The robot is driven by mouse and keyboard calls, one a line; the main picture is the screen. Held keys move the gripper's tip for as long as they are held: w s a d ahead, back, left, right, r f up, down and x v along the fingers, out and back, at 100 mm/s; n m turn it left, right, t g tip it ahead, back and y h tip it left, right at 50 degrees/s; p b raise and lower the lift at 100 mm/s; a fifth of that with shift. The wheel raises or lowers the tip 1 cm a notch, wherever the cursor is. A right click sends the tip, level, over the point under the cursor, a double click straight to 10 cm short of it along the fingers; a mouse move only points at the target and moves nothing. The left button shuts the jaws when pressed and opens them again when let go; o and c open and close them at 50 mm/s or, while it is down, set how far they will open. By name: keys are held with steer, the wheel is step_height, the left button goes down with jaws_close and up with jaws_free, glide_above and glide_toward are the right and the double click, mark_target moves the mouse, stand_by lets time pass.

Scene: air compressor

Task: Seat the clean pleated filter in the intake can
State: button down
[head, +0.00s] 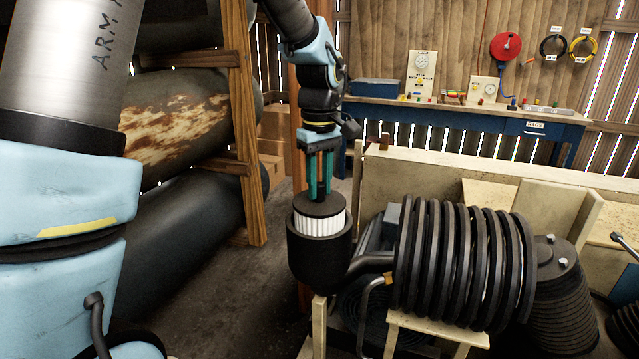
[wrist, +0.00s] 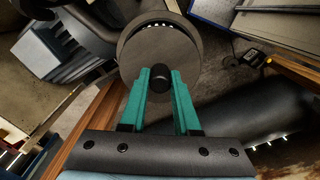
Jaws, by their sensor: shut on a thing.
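The clean pleated filter (head: 320,219) has white pleats and a dark round top cap with a small knob. It stands upright at the mouth of the black intake can (head: 319,257). Its lower part is hidden inside the can, and its upper pleats show above the rim. My gripper (head: 320,190) points straight down with its teal fingers shut on the knob. The can's rim (wrist: 135,28) shows around part of the cap, with a sliver of pleats between.
A black finned compressor cylinder (head: 465,255) joins the can by a pipe at right. Large rusty tanks (head: 175,120) in a wooden rack stand at left. A blue workbench (head: 470,110) with gauges is at the back. A wooden ledge (head: 450,165) lies behind the compressor.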

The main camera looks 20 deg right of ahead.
mark_target(320, 201)
steer(key=shift+f+b, duration=1.4)
steer(key=shift+f, duration=0.95)
steer(key=c, duration=0.6)
jaws_free()
steer(key=shift+o, duration=0.2)
step_height(320, 201, up, 11)
steer(key=shift+f+b, duration=0.1)
steer(key=shift+b, duration=0.95)
